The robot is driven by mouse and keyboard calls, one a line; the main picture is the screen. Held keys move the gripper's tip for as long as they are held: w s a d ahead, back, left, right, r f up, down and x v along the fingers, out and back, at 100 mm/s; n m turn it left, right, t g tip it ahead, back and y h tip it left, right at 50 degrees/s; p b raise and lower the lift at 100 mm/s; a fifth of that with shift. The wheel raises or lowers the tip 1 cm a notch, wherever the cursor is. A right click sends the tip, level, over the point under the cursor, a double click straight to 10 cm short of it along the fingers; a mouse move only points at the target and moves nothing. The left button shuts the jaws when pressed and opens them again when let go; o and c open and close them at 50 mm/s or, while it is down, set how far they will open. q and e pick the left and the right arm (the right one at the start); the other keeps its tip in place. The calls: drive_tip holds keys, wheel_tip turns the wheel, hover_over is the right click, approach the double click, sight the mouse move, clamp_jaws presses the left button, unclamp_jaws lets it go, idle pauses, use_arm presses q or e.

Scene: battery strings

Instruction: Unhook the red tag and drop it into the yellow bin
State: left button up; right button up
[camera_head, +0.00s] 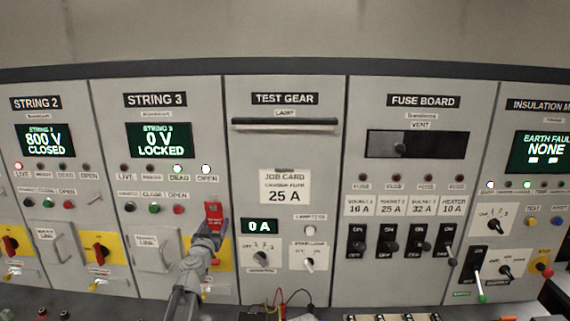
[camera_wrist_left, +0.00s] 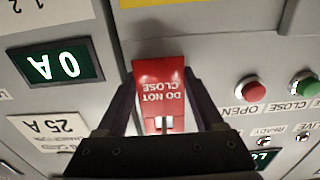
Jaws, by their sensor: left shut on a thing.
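The red tag (camera_head: 213,211) is upright in front of the STRING 3 panel, near the top of a yellow plate (camera_head: 223,259). My left gripper (camera_head: 211,228) is shut on the tag, one finger on each side. In the left wrist view the tag (camera_wrist_left: 160,82) reads DO NOT CLOSE and sits between the fingers of my left gripper (camera_wrist_left: 160,92). Whether it still hangs on a hook is hidden. My left arm covers much of the yellow plate and the switch there. I cannot make out a yellow bin in either view. My right gripper is not in view.
The STRING 3 display (camera_head: 159,140) reads 0 V LOCKED. The TEST GEAR panel with a 0 A display (camera_head: 260,226) and a job card (camera_head: 285,187) stands to the right. Loose wires (camera_head: 290,298) and small items lie along the bottom ledge. Space before the upper panels is clear.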

use_arm(q)
drive_tip(key=c, duration=0.4)
drive_tip(key=shift+r, duration=0.1)
drive_tip(key=shift+r+p, duration=0.45)
drive_tip(key=shift+p, duration=0.1)
idle(0.4)
drive_tip(key=shift+s+a, duration=0.15)
drive_tip(key=shift+s, duration=4.35)
